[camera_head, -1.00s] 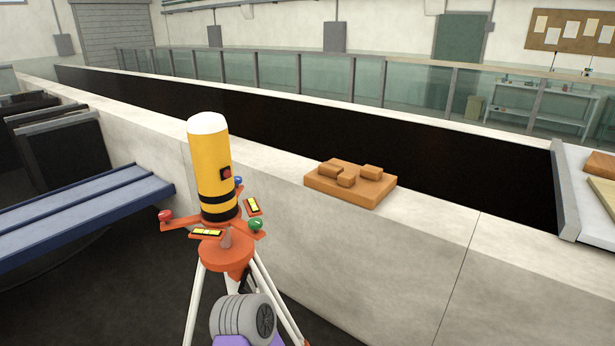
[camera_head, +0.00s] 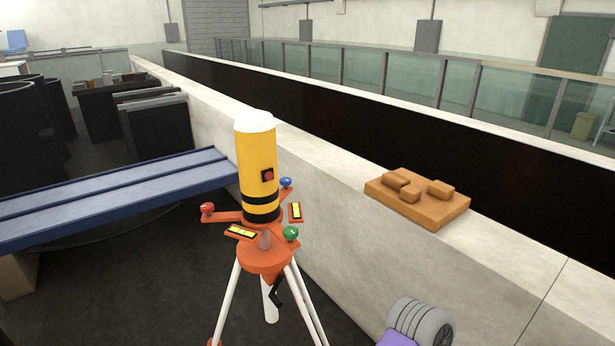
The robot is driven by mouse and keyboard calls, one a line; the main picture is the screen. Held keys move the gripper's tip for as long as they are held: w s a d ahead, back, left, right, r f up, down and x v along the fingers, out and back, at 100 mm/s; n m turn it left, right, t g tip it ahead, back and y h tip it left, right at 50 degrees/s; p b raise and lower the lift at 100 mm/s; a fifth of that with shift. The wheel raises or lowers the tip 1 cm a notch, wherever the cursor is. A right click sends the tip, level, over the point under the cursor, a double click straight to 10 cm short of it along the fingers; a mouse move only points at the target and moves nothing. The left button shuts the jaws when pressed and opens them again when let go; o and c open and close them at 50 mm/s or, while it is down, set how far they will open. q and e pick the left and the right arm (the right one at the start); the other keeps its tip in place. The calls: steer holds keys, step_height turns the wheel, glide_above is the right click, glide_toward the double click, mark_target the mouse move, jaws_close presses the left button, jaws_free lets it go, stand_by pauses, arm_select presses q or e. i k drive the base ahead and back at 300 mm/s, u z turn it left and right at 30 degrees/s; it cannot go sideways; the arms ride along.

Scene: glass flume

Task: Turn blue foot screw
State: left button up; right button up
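The blue foot screw (camera_head: 286,182) is a small round knob on the right, far arm of an orange three-armed base. A red foot screw (camera_head: 207,208) sits on the left arm and a green foot screw (camera_head: 290,233) on the near right arm. A yellow cylinder (camera_head: 256,165) with a white top, black bands and a red button stands upright on the base. Two yellow level vials, one in front (camera_head: 241,232) and one at the right (camera_head: 296,211), lie beside it. White tripod legs (camera_head: 227,300) carry it. Neither of my grippers shows.
A pale flume wall (camera_head: 330,185) runs behind the tripod, with an orange slab (camera_head: 425,212) bearing small blocks on top. A blue bench (camera_head: 110,200) lies to the left. A grey ribbed rounded part with purple, probably my arm, shows at the bottom right. Dark floor is open at left.

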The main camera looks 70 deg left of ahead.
mark_target(286, 182)
steer(key=u, duration=0.05)
steer(key=i, duration=1)
steer(key=u, duration=3.95)
